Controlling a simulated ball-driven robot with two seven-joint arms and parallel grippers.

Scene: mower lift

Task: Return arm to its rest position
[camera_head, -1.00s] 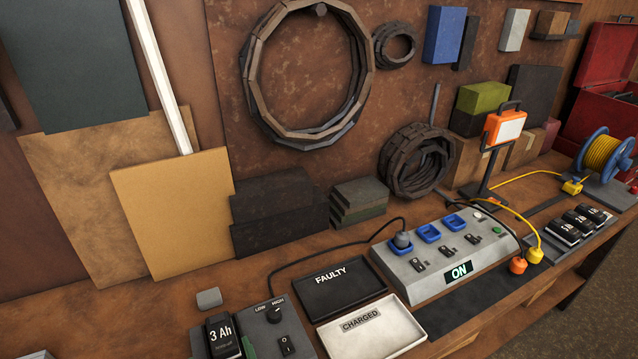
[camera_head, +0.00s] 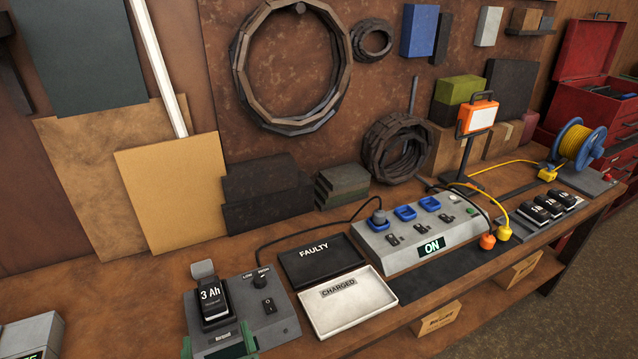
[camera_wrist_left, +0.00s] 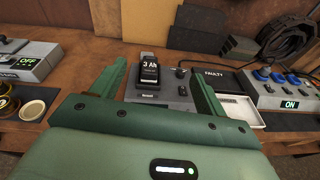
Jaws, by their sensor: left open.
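My left gripper (camera_head: 214,347) shows only as green fingertips at the bottom edge of the head view, at the front of the charger (camera_head: 272,312). In the left wrist view my left gripper (camera_wrist_left: 160,72) has its two green fingers wide apart, with nothing between them touching. The black 3 Ah battery (camera_head: 213,299) sits in the charger. In the left wrist view the battery (camera_wrist_left: 149,70) and charger (camera_wrist_left: 172,99) appear beyond and between the fingers. My right gripper is in neither view.
The black FAULTY tray (camera_head: 322,268) and white CHARGED tray (camera_head: 350,318) lie right of the charger. Beyond them is a grey power strip (camera_head: 380,261) reading ON. Bare bench (camera_head: 130,300) lies left of the charger.

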